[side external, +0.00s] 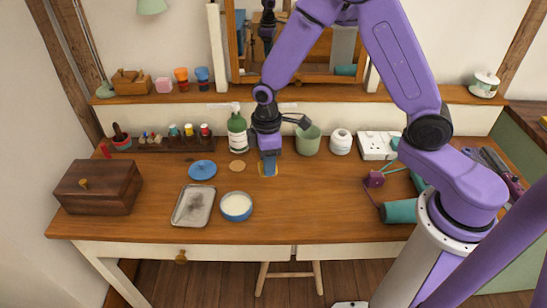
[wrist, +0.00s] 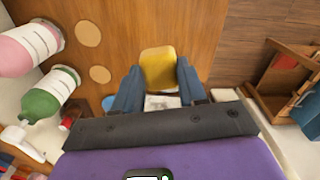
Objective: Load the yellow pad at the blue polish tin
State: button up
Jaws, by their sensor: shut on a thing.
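My gripper (side external: 268,163) points down over the desk, right of the green bottle. It is shut on the yellow pad (wrist: 158,67), which sits between the two fingers in the wrist view. In the side view only a thin yellow edge of the pad (side external: 268,174) shows under the fingers, at or just above the desk top; contact with the desk cannot be told. The blue polish tin (side external: 237,207) stands open with pale contents, nearer the desk's front and left of my gripper. A blue lid (side external: 202,170) lies apart behind it, to the left.
A metal tray (side external: 192,206) lies left of the tin. A wooden box (side external: 98,187) stands far left. The green bottle (side external: 237,134), a green cup (side external: 308,140) and a white jar (side external: 340,142) line the back. A teal hairdryer (side external: 398,211) lies right. The desk's centre front is clear.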

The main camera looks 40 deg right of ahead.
jog(key=shift+w+a+f+n, duration=0.75)
jog(key=shift+a+f+n, duration=0.55)
jog(key=shift+f, duration=0.4)
jog(key=shift+w+a+f+n, duration=0.75)
jog(key=shift+a+f+n, duration=0.6)
jog(key=shift+f, duration=0.3)
jog(key=shift+w+a+f+n, duration=0.75)
jog(key=shift+a+f+n, duration=0.4)
jog(key=shift+a+f, duration=0.4)
jog(key=shift+d+f, duration=0.2)
jog(key=shift+f, duration=0.55)
notch_tip(320, 180, up, 7)
